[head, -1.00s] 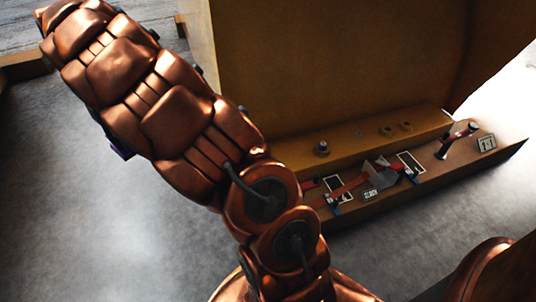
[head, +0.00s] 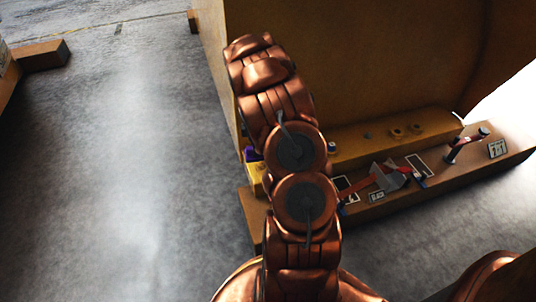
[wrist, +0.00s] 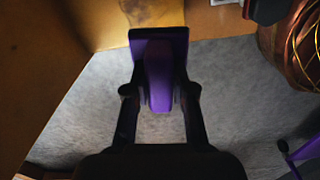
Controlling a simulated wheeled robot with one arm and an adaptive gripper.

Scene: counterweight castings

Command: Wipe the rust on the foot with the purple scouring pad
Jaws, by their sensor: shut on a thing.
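The purple scouring pad (wrist: 160,80) is between the two fingers of my gripper (wrist: 160,92) in the wrist view, which is shut on it. In the head view only a bit of the purple pad (head: 250,154) shows, left of my arm, close to the near left end of the foot. The foot (head: 440,122) is a yellow-brown ledge along the base of the big casting, partly hidden by my arm. Its rust is not clearly visible. I cannot tell whether the pad touches the foot.
The tall casting wall (head: 350,60) rises behind the foot. A low brown beam (head: 470,160) in front carries red straps, a grey bracket (head: 388,178), labels and a post-like tool (head: 466,142). Open concrete floor (head: 130,170) lies left. A brown block (head: 42,55) lies far left.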

